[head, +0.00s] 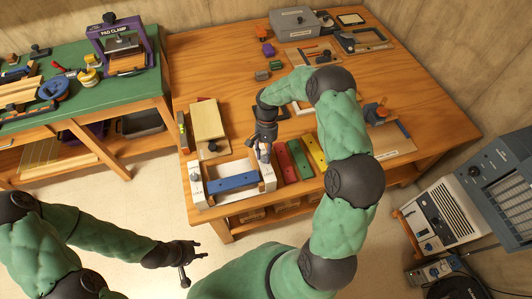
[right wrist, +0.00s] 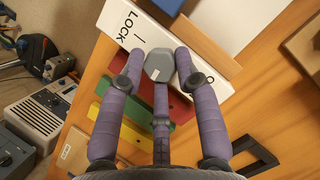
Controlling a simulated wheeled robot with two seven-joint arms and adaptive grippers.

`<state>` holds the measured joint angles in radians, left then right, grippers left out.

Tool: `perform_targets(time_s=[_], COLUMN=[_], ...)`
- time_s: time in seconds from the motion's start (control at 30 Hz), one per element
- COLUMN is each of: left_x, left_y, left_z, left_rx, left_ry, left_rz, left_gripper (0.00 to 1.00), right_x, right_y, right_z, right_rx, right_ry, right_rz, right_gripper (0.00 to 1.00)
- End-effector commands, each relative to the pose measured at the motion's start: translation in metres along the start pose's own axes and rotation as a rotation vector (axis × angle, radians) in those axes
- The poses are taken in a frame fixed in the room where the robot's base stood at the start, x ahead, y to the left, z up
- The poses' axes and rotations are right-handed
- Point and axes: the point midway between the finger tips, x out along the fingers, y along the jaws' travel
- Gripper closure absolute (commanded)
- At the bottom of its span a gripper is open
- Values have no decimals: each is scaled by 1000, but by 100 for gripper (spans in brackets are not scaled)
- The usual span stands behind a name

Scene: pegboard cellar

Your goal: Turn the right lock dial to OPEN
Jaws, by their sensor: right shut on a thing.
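The right lock dial (right wrist: 159,67) is a grey faceted knob on a white panel (right wrist: 122,22) lettered LOCK, seen in the right wrist view. A second word on the panel is mostly hidden behind a finger. My right gripper (right wrist: 158,62) is shut on the dial, with its purple fingers around it. In the head view my right gripper (head: 263,151) is over the right white end block (head: 267,178) of a fixture and hides the dial. The left end block (head: 196,186) is at the fixture's other end. My left gripper (head: 191,258) is open and empty, off the table.
A blue bar (head: 232,182) spans the fixture. Red (head: 283,168), green (head: 300,160) and yellow (head: 317,150) bars lie just right of it. A tan board (head: 206,120) lies behind. A green-topped bench (head: 70,90) stands left; the floor between is open.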

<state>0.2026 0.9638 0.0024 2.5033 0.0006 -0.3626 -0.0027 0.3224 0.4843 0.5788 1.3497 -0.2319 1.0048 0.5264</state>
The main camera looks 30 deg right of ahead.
Motion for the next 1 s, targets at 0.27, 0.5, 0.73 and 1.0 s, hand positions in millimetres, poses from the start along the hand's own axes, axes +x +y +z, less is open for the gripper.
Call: perform_targets(time_s=[0.27, 0.5, 0.73, 1.0], left_x=[-4, -6, -8, -9], left_y=[2, 2, 3, 3], left_z=[0, 0, 0, 0], left_rx=[0, 0, 0, 0], left_ry=[0, 0, 0, 0], left_rz=[0, 0, 0, 0], left_gripper=[60, 60, 60, 60], right_x=[-3, -2, 0, 2], right_y=[-6, -7, -7, -6], right_z=[3, 4, 6, 7], right_rx=[-245, -457, -659, -896], right_ry=[-2, -3, -7, -10], right_rz=[97, 185, 270, 368], right_gripper=[100, 100, 100, 100])
